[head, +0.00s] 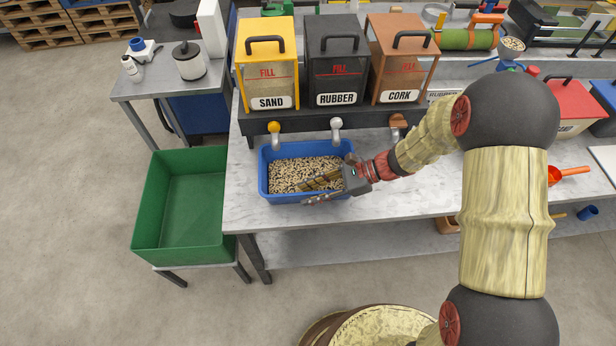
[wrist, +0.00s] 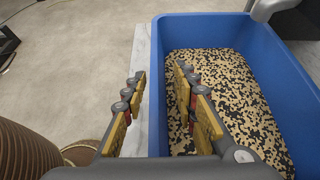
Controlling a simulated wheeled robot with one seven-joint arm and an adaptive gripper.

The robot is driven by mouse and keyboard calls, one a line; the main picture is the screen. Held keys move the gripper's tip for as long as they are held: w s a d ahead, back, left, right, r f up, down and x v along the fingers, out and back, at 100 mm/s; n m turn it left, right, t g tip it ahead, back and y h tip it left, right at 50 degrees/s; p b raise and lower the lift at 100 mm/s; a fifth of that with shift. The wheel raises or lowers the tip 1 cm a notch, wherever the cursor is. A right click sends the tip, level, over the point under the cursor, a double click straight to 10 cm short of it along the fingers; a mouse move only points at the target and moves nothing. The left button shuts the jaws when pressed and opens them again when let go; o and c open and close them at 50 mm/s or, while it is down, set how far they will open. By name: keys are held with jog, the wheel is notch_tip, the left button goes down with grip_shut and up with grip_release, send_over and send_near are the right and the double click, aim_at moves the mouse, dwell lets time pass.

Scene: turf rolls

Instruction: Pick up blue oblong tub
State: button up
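The blue oblong tub (head: 283,198) stands on the grey workbench below the row of dispensers, holding tan and black granules (head: 300,170). It also shows in the wrist view (wrist: 205,30). My gripper (head: 305,193) is at the tub's near long wall, toward its right end. In the wrist view my gripper (wrist: 160,72) is open, with one finger inside the tub over the granules and the other outside. The near wall lies between the fingers, with gaps visible beside it. I cannot tell whether the inside finger touches the granules.
Sand (head: 268,65), rubber (head: 337,60) and cork (head: 401,60) dispensers stand behind the tub, with spouts (head: 337,127) close to its back rim. A green bin (head: 185,200) is left of the bench (head: 400,208). The bench's front edge is close to the tub.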

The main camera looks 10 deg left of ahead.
jog(key=shift+c, duration=0.8)
grip_shut()
